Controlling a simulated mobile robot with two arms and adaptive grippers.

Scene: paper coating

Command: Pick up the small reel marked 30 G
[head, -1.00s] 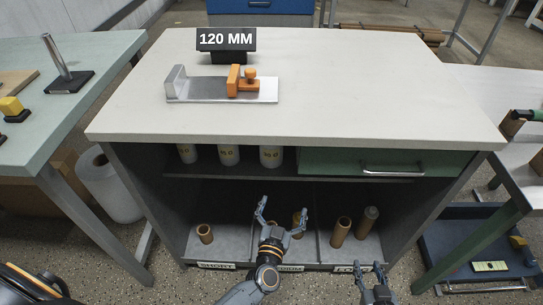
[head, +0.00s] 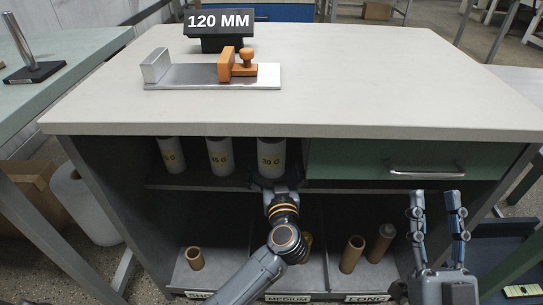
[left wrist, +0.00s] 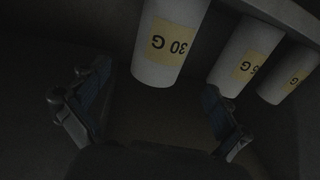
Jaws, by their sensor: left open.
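The small reel marked 30 G (head: 271,157) is a white cylinder with a yellow label. It stands on the upper shelf under the worktop, rightmost of three reels. In the left wrist view the reel (left wrist: 168,45) appears upside down, ahead of and partly between the fingers. My left gripper (left wrist: 157,80) is open and empty, apart from the reel as far as I can tell. In the head view only its wrist (head: 283,205) shows clearly, just below the reel; the fingertips are hidden. My right gripper (head: 436,200) is open and empty, in front of the cabinet's right side.
Two similar reels (head: 219,157) (head: 171,155) stand left of it. A green drawer (head: 350,162) closes off the shelf's right. The worktop (head: 350,80) overhangs above. Below, cardboard tubes (head: 352,254) stand in labelled compartments. A metal fixture (head: 200,75) and 120 MM sign (head: 220,22) sit on top.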

